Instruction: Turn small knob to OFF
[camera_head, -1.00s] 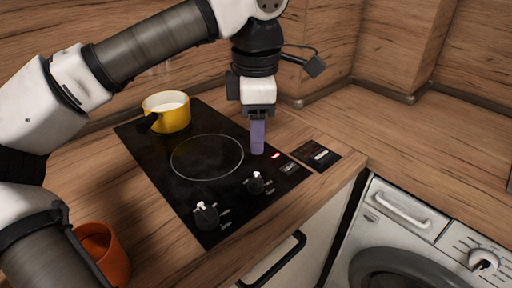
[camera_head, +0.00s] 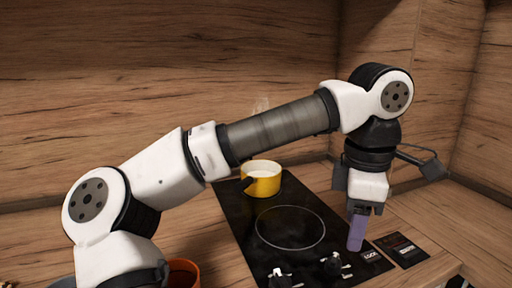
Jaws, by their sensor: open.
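The small knob (camera_head: 333,265) is on the right of the black cooktop's front strip, near the bottom of the view. It is dark with a pale top; its exact setting is too small to read. A second knob (camera_head: 280,279), which looks larger in the earlier frame, sits to its left, cut by the lower edge. My gripper (camera_head: 356,233) points down with purple fingers above the cooktop's right side, behind and right of the small knob, apart from it. It is open and empty; seen side-on, the gap does not show.
A yellow pot (camera_head: 262,179) with white contents stands on the back of the cooktop (camera_head: 240,212), with faint steam above. A marked burner ring lies in front of it. An orange container (camera_head: 184,273) is at lower left beside my arm. A dark panel (camera_head: 402,250) lies right of the cooktop.

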